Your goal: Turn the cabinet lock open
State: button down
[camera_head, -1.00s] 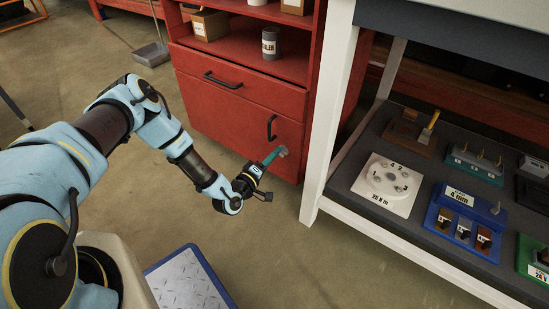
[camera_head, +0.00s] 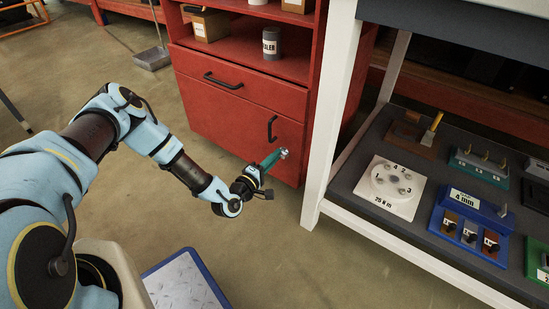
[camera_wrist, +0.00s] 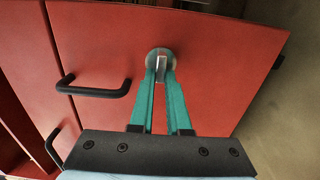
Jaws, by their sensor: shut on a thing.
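The cabinet lock (camera_wrist: 160,54) is a round metal disc with a raised flat tab, set in the red cabinet door (camera_wrist: 215,85) in the wrist view. My gripper (camera_wrist: 161,80) has teal fingers, and their tips are shut on the lock's tab. The tab points nearly straight along the fingers in the wrist view. In the head view my gripper (camera_head: 280,154) reaches the lower red door (camera_head: 235,118) at its right part, and the fingertips hide most of the lock. The door sits flush in the cabinet.
A black door handle (camera_wrist: 93,90) is beside the lock. A drawer handle (camera_head: 222,81) is above it. A white-framed bench (camera_head: 334,110) with several fixtures stands close on the right. A blue-edged plate (camera_head: 185,285) lies on the floor near my base.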

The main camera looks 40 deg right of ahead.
jog(key=c, duration=0.9)
grip_release()
jog(key=p+v, duration=0.2)
jog(key=v, duration=0.9)
